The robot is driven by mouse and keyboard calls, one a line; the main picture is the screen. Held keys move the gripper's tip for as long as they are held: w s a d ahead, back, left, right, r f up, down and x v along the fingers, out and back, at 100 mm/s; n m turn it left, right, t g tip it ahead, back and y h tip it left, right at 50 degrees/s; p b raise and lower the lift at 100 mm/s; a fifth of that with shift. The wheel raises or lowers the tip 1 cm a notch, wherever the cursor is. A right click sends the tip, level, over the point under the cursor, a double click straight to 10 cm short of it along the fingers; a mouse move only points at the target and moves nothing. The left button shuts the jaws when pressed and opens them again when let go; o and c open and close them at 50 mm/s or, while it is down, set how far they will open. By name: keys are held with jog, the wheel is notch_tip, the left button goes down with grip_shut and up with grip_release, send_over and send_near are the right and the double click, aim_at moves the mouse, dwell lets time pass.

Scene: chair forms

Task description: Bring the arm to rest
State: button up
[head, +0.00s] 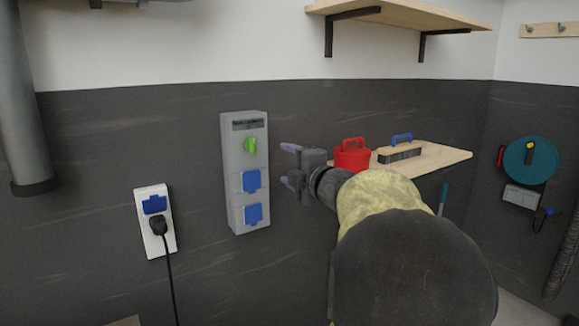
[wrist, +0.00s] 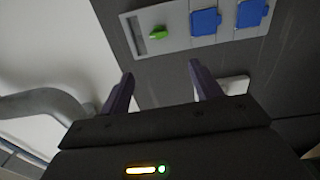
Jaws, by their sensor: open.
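My gripper (head: 287,165) is at the end of my arm, which reaches in from the lower right in the head view. Its two purple-grey fingers are apart, with nothing between them. In the wrist view my gripper (wrist: 158,82) also shows open and empty. It is in front of the wall, just right of a grey panel (head: 234,183) with a green knob (head: 250,145) and two blue covers. The panel (wrist: 175,28) lies beyond the fingertips in the wrist view. The distance between fingers and panel is hard to tell.
A white socket (head: 147,223) with a black plug (head: 158,226) and cable is on the wall at left. Behind my arm, a wooden shelf (head: 440,158) holds a red item (head: 352,156) and a brush (head: 399,152). A higher shelf (head: 420,14) and a teal reel (head: 530,160) are at right.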

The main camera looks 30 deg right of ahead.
jog(key=s+a+f+m+g+h, duration=0.1)
jog(key=a+f+m+g, duration=0.4)
jog(key=f, duration=0.6)
jog(key=s+a+f+m+g+h, duration=0.2)
jog(key=a+f+m, duration=0.2)
jog(key=f+m, duration=0.5)
jog(key=s+a+f+m+g+y, duration=0.1)
jog(key=s+a+f+m+g, duration=0.1)
jog(key=s+a+f+g, duration=0.35)
jog(key=s+a+f+m+g+y, duration=0.1)
jog(key=s+a+f+m+g, duration=0.2)
jog(key=s+a+f, duration=0.6)
jog(key=w+d+p+v, duration=0.1)
jog(key=d+p+v, duration=0.2)
jog(key=p+v, duration=1.2)
jog(key=shift+r+p, duration=0.3)
jog(key=shift+p, duration=0.4)
jog(key=shift+w, duration=0.1)
